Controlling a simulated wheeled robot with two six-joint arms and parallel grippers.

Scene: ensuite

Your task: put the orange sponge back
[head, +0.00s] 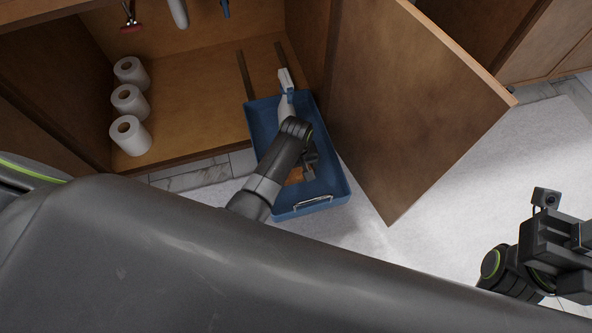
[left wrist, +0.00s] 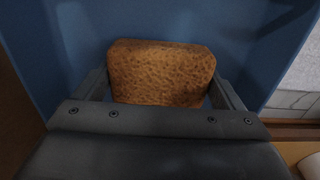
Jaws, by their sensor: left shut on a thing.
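The orange sponge (left wrist: 162,74) sits between the fingers of my left gripper (left wrist: 160,95) in the left wrist view, with blue walls behind it. In the head view my left gripper (head: 308,168) reaches into the blue pull-out bin (head: 335,192), and a bit of the sponge (head: 295,176) shows beside it. The left gripper is shut on the sponge. Whether the sponge touches the bin floor is hard to tell. My right gripper (head: 565,250) is at the far right, above the pale floor mat, and its fingertips are not clear.
The bin stands pulled out of an open wooden cabinet on rails. A white bottle (head: 286,105) is at its back end. Several toilet rolls (head: 130,100) stand on the cabinet floor (head: 195,100) at left. The open door (head: 415,100) is close on the bin's right.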

